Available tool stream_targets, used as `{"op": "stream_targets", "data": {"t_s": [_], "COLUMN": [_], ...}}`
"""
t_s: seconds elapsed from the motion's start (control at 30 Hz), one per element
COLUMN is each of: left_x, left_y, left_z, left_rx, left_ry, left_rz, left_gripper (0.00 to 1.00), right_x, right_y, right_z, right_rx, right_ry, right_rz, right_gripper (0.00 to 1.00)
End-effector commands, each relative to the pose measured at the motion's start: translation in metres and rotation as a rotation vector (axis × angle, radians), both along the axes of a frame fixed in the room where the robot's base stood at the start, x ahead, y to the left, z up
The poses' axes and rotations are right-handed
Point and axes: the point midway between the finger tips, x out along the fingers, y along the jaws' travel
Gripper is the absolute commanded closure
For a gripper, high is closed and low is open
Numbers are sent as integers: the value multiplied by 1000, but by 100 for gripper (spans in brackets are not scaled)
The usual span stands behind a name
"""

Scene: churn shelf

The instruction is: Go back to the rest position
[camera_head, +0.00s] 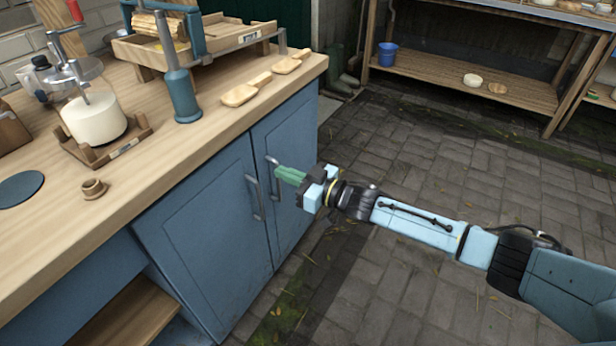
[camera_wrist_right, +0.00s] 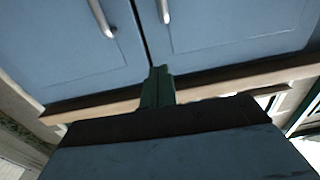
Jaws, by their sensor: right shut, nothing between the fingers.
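My right gripper (camera_head: 279,174) reaches in from the right in the head view, with green fingers pointing left toward the blue cabinet doors (camera_head: 199,227). It is shut and empty. In the right wrist view, the shut fingers (camera_wrist_right: 158,80) stand in front of the cabinet, with the seam between the doors and two metal handles (camera_wrist_right: 100,17) in view. My left gripper is not in view.
A wooden countertop (camera_head: 222,128) runs along the left. On it stand a glass churn (camera_head: 96,115) with white contents, wooden paddles (camera_head: 247,91) and a wooden press tray (camera_head: 230,38). A shelf (camera_head: 465,83) with a blue bucket (camera_head: 387,54) is at the back. The paved floor (camera_head: 400,270) is open.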

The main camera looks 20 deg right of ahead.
Motion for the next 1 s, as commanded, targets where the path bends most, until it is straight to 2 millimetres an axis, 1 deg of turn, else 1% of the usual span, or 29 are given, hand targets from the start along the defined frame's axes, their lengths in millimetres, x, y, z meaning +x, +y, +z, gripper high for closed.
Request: {"op": "stream_targets", "data": {"t_s": [0.03,0.1,0.3,0.5,0.67,0.77,0.87,0.93,1.0], "left_x": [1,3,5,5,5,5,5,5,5], "left_y": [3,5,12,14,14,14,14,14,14], "left_z": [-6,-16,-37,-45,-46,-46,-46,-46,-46], "left_rx": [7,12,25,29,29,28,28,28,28], "left_ry": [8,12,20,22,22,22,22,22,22], "left_rz": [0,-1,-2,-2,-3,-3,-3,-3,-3], "left_gripper": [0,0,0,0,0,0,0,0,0], "right_x": [-8,-16,-34,-41,-43,-50,-64,-79,-97], "right_y": [-7,-14,-30,-35,-33,-24,-14,-9,-10], "right_z": [1,1,0,0,-3,-15,-36,-54,-72], "right_rx": [-1,-1,-1,0,-3,-19,-60,-102,-155], "right_ry": [3,3,2,0,7,44,117,193,274], "right_rz": [-1,-1,0,1,-6,-41,-112,-176,-241], "right_gripper": [100,100,100,100,100,100,100,100,100]}}
